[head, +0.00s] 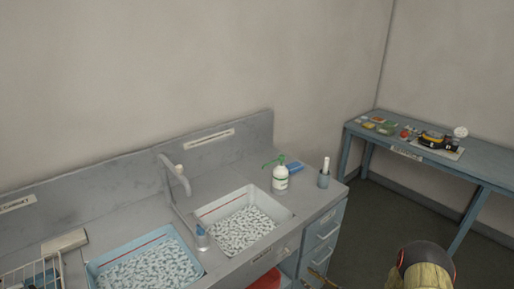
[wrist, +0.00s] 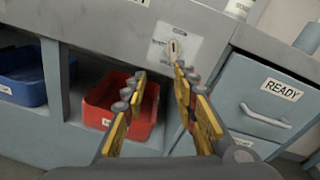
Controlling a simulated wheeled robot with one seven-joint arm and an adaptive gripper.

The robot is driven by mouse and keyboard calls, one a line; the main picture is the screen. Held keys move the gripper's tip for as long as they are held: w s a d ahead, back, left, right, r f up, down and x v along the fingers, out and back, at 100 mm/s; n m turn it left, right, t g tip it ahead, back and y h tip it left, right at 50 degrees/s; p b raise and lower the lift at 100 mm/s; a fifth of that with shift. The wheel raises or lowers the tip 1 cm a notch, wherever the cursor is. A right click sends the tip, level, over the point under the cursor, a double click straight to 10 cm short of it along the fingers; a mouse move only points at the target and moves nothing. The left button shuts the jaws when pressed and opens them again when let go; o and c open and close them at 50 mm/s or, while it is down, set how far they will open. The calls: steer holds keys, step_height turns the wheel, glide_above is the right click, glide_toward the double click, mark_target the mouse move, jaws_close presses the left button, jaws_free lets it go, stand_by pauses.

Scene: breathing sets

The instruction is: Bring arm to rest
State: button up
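My gripper (wrist: 160,76) shows in the wrist view with its two yellow-padded fingers apart and nothing between them. It is in front of the grey counter's front face, facing a small white panel with a knob (wrist: 174,48). I cannot tell whether the fingertips touch anything. In the head view a small yellow part of my gripper (head: 321,275) shows at the bottom edge, beside the drawers. A rounded part of my arm shows at the bottom right.
The sink counter (head: 305,205) holds a white pump bottle (head: 280,178), a grey cup (head: 324,180) and two basins of pale pieces. Below are a red bin (wrist: 112,122), a blue bin (wrist: 22,88) and a drawer labelled READY (wrist: 262,105). A blue table (head: 480,172) stands right; floor between is clear.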

steer(key=s+a+r+n+g+y, duration=0.2)
steer(key=s+a+n+g, duration=0.65)
steer(key=s, duration=0.55)
steer(key=s+d+r+n+g+h, duration=0.3)
steer(key=s+r+n+h, duration=0.35)
steer(key=r, duration=0.45)
steer(key=s+d+r+n+g+h, duration=0.25)
steer(key=s+r+n+h, duration=0.35)
steer(key=r, duration=0.5)
steer(key=s+a+r+n+t, duration=0.1)
steer(key=s+r+t, duration=0.1)
steer(key=r, duration=0.5)
steer(key=s+a+r+n+t, duration=0.1)
steer(key=r+n+t, duration=0.1)
steer(key=r+t, duration=0.2)
step_height(320, 180, up, 3)
steer(key=shift+s+a+f, duration=0.15)
steer(key=shift+s+a, duration=0.2)
steer(key=shift+s, duration=0.05)
steer(key=shift+h, duration=0.25)
